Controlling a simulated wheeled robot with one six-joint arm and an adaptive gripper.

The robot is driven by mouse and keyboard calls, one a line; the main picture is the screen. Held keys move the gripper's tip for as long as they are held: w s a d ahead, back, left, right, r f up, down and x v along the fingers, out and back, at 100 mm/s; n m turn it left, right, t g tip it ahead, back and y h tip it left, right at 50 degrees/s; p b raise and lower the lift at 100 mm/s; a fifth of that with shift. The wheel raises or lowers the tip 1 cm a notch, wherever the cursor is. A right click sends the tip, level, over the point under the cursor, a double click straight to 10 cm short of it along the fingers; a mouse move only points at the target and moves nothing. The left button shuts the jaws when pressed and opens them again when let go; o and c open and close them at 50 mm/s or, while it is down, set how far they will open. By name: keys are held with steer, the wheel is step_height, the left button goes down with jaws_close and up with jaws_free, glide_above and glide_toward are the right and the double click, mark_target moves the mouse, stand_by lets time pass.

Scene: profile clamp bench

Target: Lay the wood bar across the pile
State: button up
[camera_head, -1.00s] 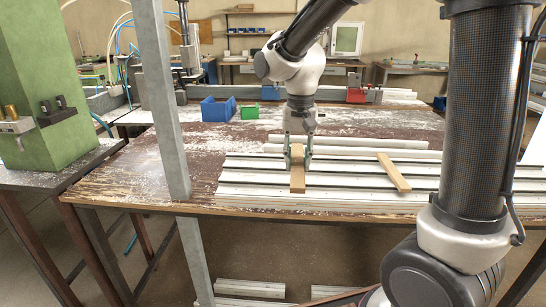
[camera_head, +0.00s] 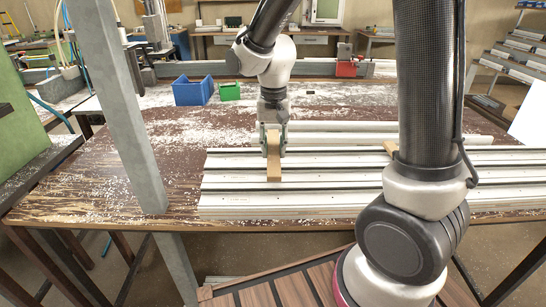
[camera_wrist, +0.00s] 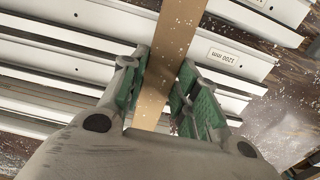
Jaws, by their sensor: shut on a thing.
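The wood bar (camera_head: 273,157) lies front to back over the left part of the pile of pale metal profiles (camera_head: 335,183). My gripper (camera_head: 272,134) is above the pile with its fingers on either side of the bar. In the wrist view the bar (camera_wrist: 178,30) runs between the green finger pads of my gripper (camera_wrist: 158,92), which are closed on it. Whether the bar rests on the profiles or hangs just above them is hard to tell. A second wood bar (camera_head: 390,147) lies on the pile farther right, partly hidden behind my arm.
A blue bin (camera_head: 192,91) and a green bin (camera_head: 230,91) stand behind the pile. A grey post (camera_head: 120,110) rises at the table's front left. A red clamp (camera_head: 346,66) sits at the back.

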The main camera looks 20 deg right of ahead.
mark_target(274, 149)
steer(key=shift+f, duration=1.9)
steer(key=shift+s, duration=0.1)
steer(key=o, duration=1)
steer(key=shift+f, duration=0.1)
step_height(274, 149, up, 11)
steer(key=shift+r, duration=0.2)
steer(key=shift+d+r, duration=0.1)
steer(key=shift+r, duration=0.45)
steer(key=s+d+r+n+t, duration=0.1)
steer(key=s+d+r, duration=0.1)
steer(key=s+d, duration=0.3)
steer(key=s+d+r+n+t, duration=0.1)
steer(key=s+d+r+t, duration=0.1)
steer(key=s+d, duration=0.2)
steer(key=s+d+r+n+t, duration=0.1)
steer(key=s+d, duration=0.4)
steer(key=s, duration=0.5)
steer(key=shift+d+r+n, duration=0.3)
steer(key=shift+d+r, duration=0.05)
steer(key=shift+r, duration=0.25)
